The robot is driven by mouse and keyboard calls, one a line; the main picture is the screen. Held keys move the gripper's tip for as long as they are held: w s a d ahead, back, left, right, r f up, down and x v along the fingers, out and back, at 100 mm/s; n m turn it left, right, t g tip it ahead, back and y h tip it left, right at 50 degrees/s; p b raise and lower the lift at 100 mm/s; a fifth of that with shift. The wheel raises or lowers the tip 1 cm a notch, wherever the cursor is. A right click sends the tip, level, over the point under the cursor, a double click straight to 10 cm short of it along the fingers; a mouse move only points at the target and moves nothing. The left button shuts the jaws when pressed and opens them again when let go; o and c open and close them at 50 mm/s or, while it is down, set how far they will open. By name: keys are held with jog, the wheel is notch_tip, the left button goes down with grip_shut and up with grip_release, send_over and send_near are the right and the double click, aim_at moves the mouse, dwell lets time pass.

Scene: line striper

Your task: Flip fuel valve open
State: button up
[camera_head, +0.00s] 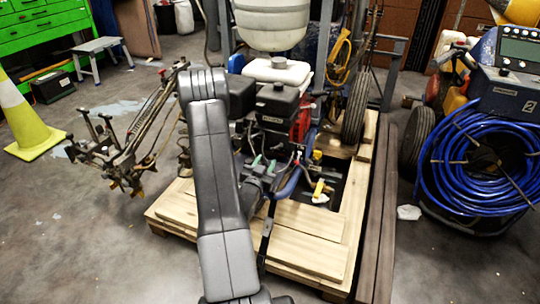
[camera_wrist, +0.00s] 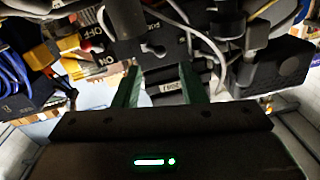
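The line striper's engine (camera_head: 278,102) sits on the machine over a wooden pallet, with a red part on its right side. My gripper (camera_head: 264,165) is low at the front of the engine, at the end of my dark arm. In the wrist view my gripper (camera_wrist: 158,84) has two green fingers apart, with nothing clearly held between them. Beyond the fingertips are dark engine parts and a dark labelled plate (camera_wrist: 173,88). An ON/OFF label (camera_wrist: 92,50) shows at the upper left. I cannot clearly single out the fuel valve lever or its position.
Hoses and cables crowd the area around my gripper. A yellow-handled part (camera_head: 320,188) is to its right. The wooden pallet (camera_head: 310,251) lies beneath. A blue hose coil (camera_head: 470,165) stands at right and a yellow cone (camera_head: 28,125) at left. Open floor lies at front left.

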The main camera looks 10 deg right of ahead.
aim_at(276, 147)
jog(key=x, duration=0.6)
jog(key=shift+b, duration=0.35)
jog(key=shift+s, duration=0.1)
grip_shut()
